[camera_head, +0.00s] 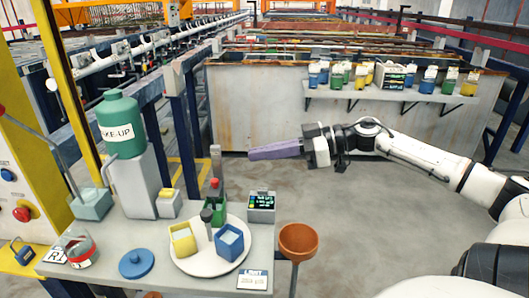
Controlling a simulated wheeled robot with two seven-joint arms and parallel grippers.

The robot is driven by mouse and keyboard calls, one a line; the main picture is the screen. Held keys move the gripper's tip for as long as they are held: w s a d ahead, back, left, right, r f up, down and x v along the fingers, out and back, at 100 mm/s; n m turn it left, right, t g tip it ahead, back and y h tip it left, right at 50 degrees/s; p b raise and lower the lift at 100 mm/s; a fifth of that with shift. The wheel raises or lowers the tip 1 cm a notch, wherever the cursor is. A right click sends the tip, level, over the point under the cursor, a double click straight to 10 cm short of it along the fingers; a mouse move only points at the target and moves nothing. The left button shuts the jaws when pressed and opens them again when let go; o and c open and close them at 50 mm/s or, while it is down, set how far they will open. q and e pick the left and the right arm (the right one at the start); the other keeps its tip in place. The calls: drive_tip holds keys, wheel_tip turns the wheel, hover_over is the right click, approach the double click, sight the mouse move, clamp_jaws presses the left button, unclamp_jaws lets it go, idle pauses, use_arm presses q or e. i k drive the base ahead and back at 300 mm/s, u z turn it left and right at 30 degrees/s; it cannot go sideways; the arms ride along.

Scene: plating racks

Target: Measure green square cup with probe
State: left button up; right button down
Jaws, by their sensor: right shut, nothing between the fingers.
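The green square cup (219,214) stands at the back of a round white plate (200,265) on the table, partly hidden behind a dark-topped upright rod (207,217). I cannot tell whether this rod is the probe. A yellow square cup (183,242) and a blue square cup (230,241) stand on the same plate. A small box with a lit display (262,203) stands right of the green cup. My right gripper (252,154), with long purple fingers, is shut and empty in the air, above and right of the green cup. My left gripper is out of view.
A green MAKE-UP bottle (121,125) stands on a grey block at the table's back left. A blue round lid (136,264) lies at the front. An orange-brown funnel (298,241) stands right of the table. Several coloured containers line a wall shelf (390,94).

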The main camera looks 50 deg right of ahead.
sight(216, 186)
drive_tip(key=k, duration=1)
